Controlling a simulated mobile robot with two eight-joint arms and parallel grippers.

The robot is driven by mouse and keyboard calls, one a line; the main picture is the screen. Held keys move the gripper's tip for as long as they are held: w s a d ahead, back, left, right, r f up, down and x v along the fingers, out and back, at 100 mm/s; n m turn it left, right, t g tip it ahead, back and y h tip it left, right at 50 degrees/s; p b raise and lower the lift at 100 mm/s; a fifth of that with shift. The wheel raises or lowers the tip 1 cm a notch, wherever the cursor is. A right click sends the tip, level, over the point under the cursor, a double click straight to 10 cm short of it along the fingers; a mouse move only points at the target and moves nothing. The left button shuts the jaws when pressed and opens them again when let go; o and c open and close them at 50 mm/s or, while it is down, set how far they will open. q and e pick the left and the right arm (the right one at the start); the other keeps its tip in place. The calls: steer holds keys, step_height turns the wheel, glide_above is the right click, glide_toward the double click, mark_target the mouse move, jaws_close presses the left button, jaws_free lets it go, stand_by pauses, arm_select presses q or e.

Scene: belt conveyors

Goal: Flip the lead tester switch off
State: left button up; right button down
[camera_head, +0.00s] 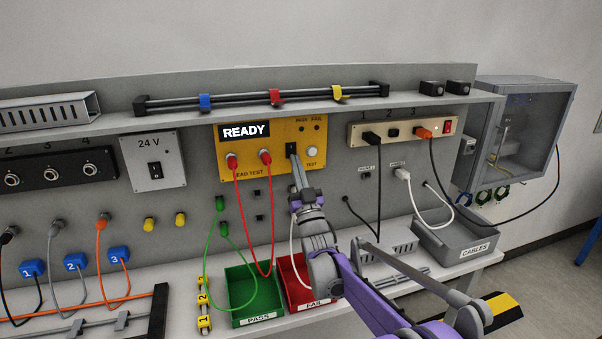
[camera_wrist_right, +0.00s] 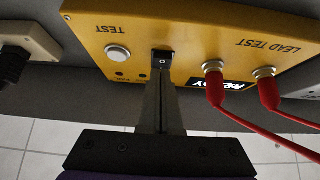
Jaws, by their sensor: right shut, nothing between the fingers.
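The yellow lead tester (camera_head: 240,165) is mounted on the grey panel, and its display reads READY. Its black rocker switch (camera_head: 291,149) sits right of the two red plugs, with the white TEST button (camera_head: 312,152) beside it. The switch also shows in the right wrist view (camera_wrist_right: 162,58), upside down. My right gripper (camera_head: 294,160) is shut and empty, its fingertips at the lower edge of the switch; I cannot tell whether they touch it. In the right wrist view the closed fingers (camera_wrist_right: 161,75) point at the switch and hide part of it. My left gripper is not in view.
Red leads (camera_head: 238,200) hang from the tester, left of my right gripper. A green PASS bin (camera_head: 255,319) and a red FAIL bin (camera_head: 313,305) stand below. A power strip (camera_head: 392,130) with plugs is to the right. A shelf (camera_head: 225,107) runs above.

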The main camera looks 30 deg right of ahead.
steer(key=shift+w, duration=0.3)
steer(key=shift+w, duration=0.1)
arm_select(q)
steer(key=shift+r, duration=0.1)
arm_select(e)
steer(key=shift+w+d+f, duration=0.15)
steer(key=shift+w, duration=0.1)
steer(key=shift+s+f, duration=0.1)
